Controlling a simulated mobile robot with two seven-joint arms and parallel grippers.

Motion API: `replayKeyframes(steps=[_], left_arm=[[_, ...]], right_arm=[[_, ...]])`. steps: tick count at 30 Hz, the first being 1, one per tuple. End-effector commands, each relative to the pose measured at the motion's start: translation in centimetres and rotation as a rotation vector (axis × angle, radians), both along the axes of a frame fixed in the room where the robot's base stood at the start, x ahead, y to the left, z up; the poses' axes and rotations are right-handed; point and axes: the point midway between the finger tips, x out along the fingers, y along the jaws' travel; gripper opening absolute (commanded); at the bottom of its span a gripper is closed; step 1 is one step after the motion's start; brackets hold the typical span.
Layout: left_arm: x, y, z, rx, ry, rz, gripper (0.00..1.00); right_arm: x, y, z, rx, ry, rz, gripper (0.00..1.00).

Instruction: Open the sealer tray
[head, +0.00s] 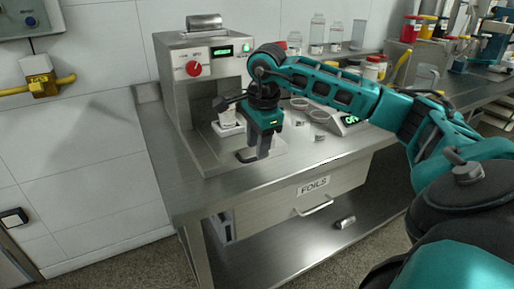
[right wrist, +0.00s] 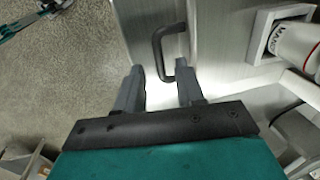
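The sealer (head: 190,90) is a steel machine on the bench's left end, with a red knob and green display. Its tray has a black U-shaped handle (right wrist: 160,45), seen from above in the right wrist view; in the head view the handle (head: 244,157) shows low at the machine's front. My right gripper (head: 257,152) points down at the handle. In the wrist view its two fingers (right wrist: 160,88) are apart, with the handle's near part at the gap between the tips. I cannot tell whether a finger touches it. The tray looks shut. My left gripper is not clearly shown.
A white labelled container (right wrist: 298,42) sits in a square holder by the handle. Small dishes (head: 318,116) and a scale (head: 348,121) stand to the right on the bench. A drawer marked FOILS (head: 312,188) is below. The floor (right wrist: 65,75) is clear before the bench edge.

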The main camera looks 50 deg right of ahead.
Motion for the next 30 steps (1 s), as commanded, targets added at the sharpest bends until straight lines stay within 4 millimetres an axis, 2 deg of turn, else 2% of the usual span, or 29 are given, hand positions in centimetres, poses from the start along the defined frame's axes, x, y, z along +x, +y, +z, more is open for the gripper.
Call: replayKeyframes(steps=[1, 6, 13, 18, 30], left_arm=[[0.0, 0.0, 0.3, 0.001, -0.001, 0.0, 0.0], [-0.1, 0.3, 0.5, 0.007, -0.001, 0.004, 0.0], [-0.6, 1.0, 0.5, 0.019, 0.008, 0.014, 0.0], [-0.6, 1.0, 0.5, 0.021, 0.004, 0.014, 0.0], [-0.7, 1.1, 0.2, 0.021, 0.011, 0.014, 0.0]], right_arm=[[-0.1, 0.0, 1.5, 0.0, -0.006, -0.001, 0.38], [-0.8, 0.3, 5.4, 0.001, -0.007, 0.001, 0.38], [-1.5, 0.5, 9.2, 0.002, -0.004, 0.002, 0.38], [-1.7, 0.5, 10.3, 0.001, -0.002, 0.001, 0.38], [-1.7, 0.5, 10.4, 0.0, -0.001, 0.001, 0.38]])
